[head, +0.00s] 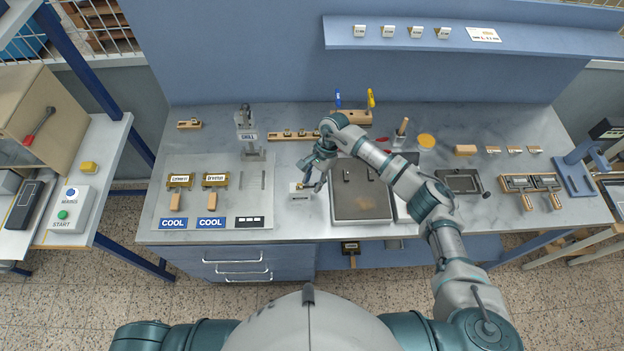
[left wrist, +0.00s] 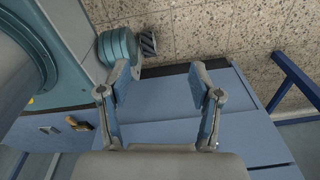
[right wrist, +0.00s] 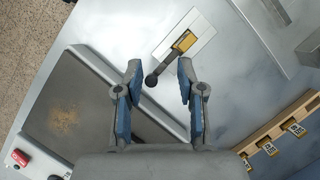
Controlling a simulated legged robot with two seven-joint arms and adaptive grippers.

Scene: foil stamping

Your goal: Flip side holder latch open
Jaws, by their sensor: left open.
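A small white holder plate (head: 301,190) lies on the bench left of the dark plate. In the right wrist view it shows as a white plate (right wrist: 205,30) with a brass-yellow block (right wrist: 184,41). A dark latch lever (right wrist: 165,60) runs from the block to a black ball knob (right wrist: 151,80). My right gripper (head: 313,180) is over the holder. In the right wrist view its open fingers (right wrist: 158,72) stand either side of the knob, with gaps on both sides; I cannot tell the height. My left gripper (left wrist: 158,80) is open and empty, away from the holder, above the floor and blue drawer unit.
The dark plate (head: 361,205) sits close right of the holder. A board with COOL labels (head: 173,223) lies left, with a grey stand (head: 247,133) behind. A wooden rack (head: 295,135) lies behind the holder. Bare bench lies between the board and holder.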

